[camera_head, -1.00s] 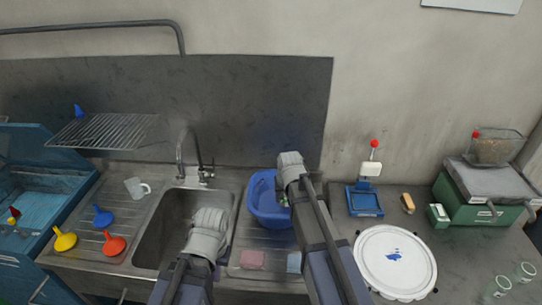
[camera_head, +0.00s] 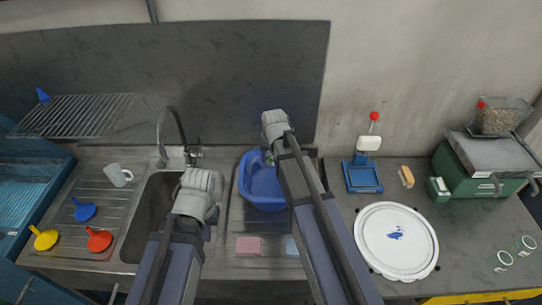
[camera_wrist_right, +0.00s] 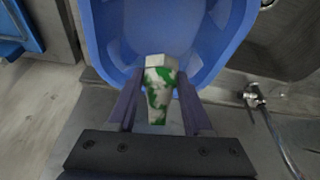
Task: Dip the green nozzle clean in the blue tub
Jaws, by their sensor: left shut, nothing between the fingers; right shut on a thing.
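The blue tub (camera_head: 262,190) stands on the drainboard right of the sink and fills the upper part of the right wrist view (camera_wrist_right: 105,50). My right gripper (camera_wrist_right: 160,98) is shut on the green nozzle (camera_wrist_right: 160,88), which has large white patches over its green. The nozzle's pale end overlaps the tub's inside; its height above the bottom I cannot tell. In the head view only a small green bit (camera_head: 269,157) shows at the tub's far side, below my right wrist. My left gripper (camera_head: 198,180) is over the sink, shut and empty; its fingertips are hidden.
The sink (camera_head: 150,215) with its tap (camera_head: 185,150) is left of the tub. A pink sponge (camera_head: 248,246) and a light blue one (camera_head: 291,246) lie in front.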

